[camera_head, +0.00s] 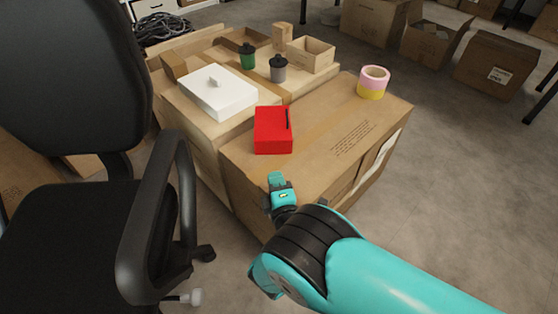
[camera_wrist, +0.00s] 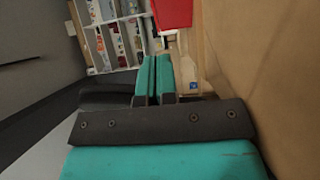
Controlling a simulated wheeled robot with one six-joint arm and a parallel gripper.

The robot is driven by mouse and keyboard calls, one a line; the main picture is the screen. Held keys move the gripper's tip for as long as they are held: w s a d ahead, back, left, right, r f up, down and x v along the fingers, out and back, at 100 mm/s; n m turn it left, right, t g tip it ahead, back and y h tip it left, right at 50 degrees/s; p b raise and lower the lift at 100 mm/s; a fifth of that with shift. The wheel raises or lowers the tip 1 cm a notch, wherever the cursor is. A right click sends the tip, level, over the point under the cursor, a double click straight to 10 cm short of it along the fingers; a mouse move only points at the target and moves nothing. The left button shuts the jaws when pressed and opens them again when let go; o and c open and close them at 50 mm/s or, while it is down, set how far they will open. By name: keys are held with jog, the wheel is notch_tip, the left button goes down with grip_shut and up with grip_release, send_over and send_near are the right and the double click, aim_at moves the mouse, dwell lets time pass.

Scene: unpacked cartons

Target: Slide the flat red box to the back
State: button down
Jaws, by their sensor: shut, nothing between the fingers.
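The flat red box (camera_head: 273,131) lies on top of a large closed carton (camera_head: 345,120), toward the carton's left side. A dark stick-like thing lies on or against the box's right edge. In the wrist view the red box (camera_wrist: 173,12) shows at the top, beyond the fingertips. My gripper (camera_head: 276,180) is at the near edge of the carton, in front of the red box and apart from it. In the wrist view its two teal fingers (camera_wrist: 153,78) are together with nothing between them.
Tape rolls (camera_head: 373,82) stand at the back right. A black chair (camera_head: 80,200) is at the left.

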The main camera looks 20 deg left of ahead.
aim_at(277, 143)
jog(key=shift+w+a+f+b, duration=0.3)
jog(key=shift+w+b, duration=0.3)
jog(key=shift+b, duration=2.1)
jog(key=x, duration=0.2)
jog(key=b+x, duration=0.1)
jog(key=x, duration=0.2)
jog(key=shift+w+a+r, duration=0.15)
jog(key=shift+w+r, duration=0.2)
jog(key=shift+w, duration=0.05)
jog(key=shift+w+d+b, duration=0.2)
jog(key=shift+w+b, duration=0.35)
jog(key=shift+w, duration=0.7)
jog(key=shift+w+d, duration=0.1)
jog(key=shift+w, duration=0.55)
